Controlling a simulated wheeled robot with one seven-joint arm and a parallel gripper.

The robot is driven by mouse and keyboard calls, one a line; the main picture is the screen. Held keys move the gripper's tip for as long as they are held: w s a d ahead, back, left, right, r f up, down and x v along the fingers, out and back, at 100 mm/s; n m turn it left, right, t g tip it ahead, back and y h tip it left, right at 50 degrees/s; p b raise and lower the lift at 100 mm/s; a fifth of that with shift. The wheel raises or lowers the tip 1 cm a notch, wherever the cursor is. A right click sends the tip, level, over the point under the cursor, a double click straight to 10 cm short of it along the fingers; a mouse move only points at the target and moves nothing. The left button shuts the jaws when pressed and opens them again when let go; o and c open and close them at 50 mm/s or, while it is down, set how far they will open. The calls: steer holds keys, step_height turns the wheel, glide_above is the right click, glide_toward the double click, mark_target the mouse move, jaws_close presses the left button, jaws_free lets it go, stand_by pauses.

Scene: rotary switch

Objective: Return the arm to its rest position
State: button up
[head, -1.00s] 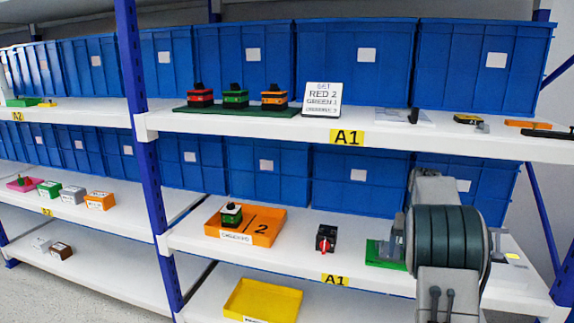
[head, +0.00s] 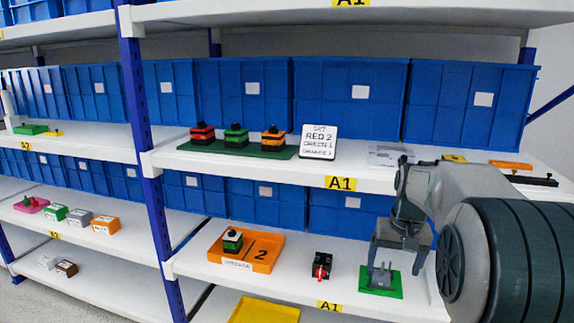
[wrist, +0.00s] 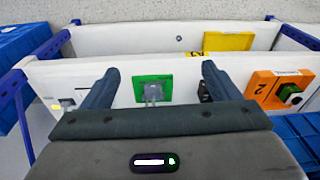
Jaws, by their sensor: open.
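My gripper (head: 391,256) is on the right in the head view, pointing down over the lower A1 shelf (head: 205,259). In the wrist view its two fingers (wrist: 153,78) are spread wide with nothing held between them. A grey part on a green plate (head: 381,283) is below the gripper; it also shows between the fingers in the wrist view (wrist: 153,91). Whether the fingertips touch anything cannot be told. My arm fills the lower right of the head view.
A black switch with a red knob (head: 321,266) and an orange tray (head: 262,250) stand left of the gripper. Above are the upper A1 shelf (head: 250,168) with red, green and orange switches (head: 236,134), a sign (head: 318,143) and blue bins (head: 350,95). A yellow tray (head: 265,311) is below.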

steer(key=s+a+r+n+p, duration=0.1)
steer(key=s+a+r+p, duration=0.3)
steer(key=s+r+p, duration=0.3)
steer(key=s+a+r+n+t+p, duration=0.1)
steer(key=s+a+r+p, duration=0.4)
steer(key=s, duration=1)
step_height(320, 180, up, 3)
steer(key=p, duration=0.5)
steer(key=shift+t, duration=0.3)
